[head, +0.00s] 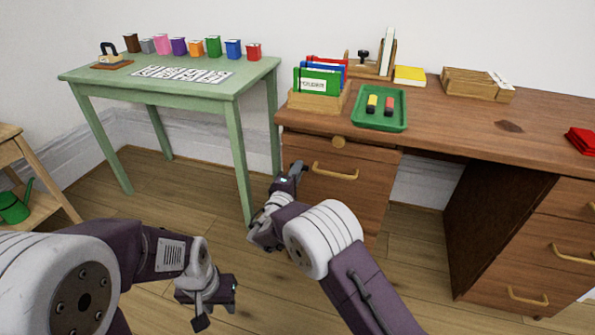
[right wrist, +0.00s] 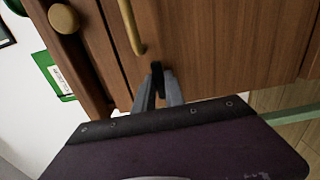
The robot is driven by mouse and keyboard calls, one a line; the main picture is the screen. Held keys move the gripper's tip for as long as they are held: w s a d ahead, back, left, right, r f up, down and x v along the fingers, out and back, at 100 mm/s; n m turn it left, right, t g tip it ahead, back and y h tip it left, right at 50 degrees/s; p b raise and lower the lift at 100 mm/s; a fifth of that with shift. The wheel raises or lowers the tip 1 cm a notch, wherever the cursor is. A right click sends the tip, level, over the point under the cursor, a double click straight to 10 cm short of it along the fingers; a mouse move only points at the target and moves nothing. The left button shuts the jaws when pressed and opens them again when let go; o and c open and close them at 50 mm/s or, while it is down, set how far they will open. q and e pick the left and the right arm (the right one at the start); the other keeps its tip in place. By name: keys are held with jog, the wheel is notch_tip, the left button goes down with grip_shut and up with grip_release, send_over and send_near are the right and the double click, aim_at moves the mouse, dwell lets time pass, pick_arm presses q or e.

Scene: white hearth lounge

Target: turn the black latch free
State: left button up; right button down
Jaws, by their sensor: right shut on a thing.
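The black latch (right wrist: 157,72) is a small dark piece on the brown cabinet front, below the brass bar handle in the right wrist view. My right gripper (right wrist: 159,88) is shut on it, with one grey finger on each side. In the head view my right gripper (head: 297,170) is at the left edge of the desk's left cabinet, and the latch is hidden behind it. My left gripper (head: 217,313) hangs low over the floor, its fingers apart and empty, away from the desk.
The cabinet has a brass bar handle (head: 335,171) and a round wooden knob (head: 338,142) above it. The desk top (head: 450,128) carries a green tray (head: 402,117) and file boxes. A green table (head: 165,91) stands left. Wood floor is free between them.

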jog(key=shift+n+p, duration=4.55)
jog(key=shift+n, duration=4.45)
jog(key=c, duration=1.4)
grip_release()
